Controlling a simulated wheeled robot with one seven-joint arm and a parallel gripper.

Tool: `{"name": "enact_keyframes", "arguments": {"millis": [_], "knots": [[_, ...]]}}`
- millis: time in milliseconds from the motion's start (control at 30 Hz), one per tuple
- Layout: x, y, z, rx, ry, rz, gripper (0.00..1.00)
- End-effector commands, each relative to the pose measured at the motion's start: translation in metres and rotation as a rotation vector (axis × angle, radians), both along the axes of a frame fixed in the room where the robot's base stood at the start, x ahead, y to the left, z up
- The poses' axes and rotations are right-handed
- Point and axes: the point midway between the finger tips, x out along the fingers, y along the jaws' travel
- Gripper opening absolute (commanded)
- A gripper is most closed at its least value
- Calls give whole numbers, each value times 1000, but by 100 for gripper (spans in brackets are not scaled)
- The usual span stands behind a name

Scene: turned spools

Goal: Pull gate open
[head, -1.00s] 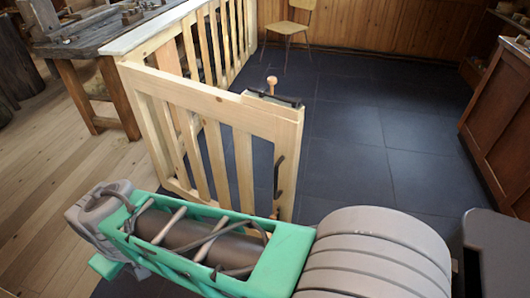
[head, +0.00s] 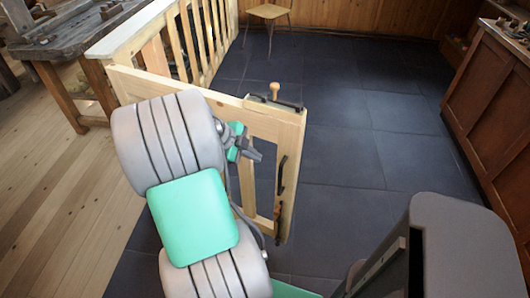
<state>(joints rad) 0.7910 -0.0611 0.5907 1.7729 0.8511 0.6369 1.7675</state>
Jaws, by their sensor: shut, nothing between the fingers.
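The pale wooden slatted gate (head: 262,116) stands in the middle of the head view, at an angle to the fence. A black upright pull handle (head: 282,176) is on its right stile. A dark latch bar (head: 274,102) with a turned wooden knob (head: 275,89) sits on the top rail near the free end. My gripper (head: 256,155) is shut and empty, in front of the gate's slats, left of the handle and apart from it in the picture. My own arm hides much of the gate's left and lower part.
The slatted fence (head: 205,45) runs back from the gate's left end. A workbench (head: 75,45) stands at the left, a chair (head: 268,12) at the back and a wooden cabinet (head: 490,110) at the right. The dark tiled floor (head: 350,130) right of the gate is clear.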

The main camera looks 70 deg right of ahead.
Motion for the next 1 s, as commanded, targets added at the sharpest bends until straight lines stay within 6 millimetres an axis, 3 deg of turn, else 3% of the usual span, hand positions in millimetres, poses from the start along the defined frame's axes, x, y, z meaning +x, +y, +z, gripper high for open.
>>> {"name": "enact_keyframes", "arguments": {"millis": [467, 700, 1000], "knots": [[-40, -39, -78, 6, 0, 7, 0], [-42, -74, -75, 3, -2, 9, 0], [-41, -78, -75, 3, -3, 12, 0]]}}
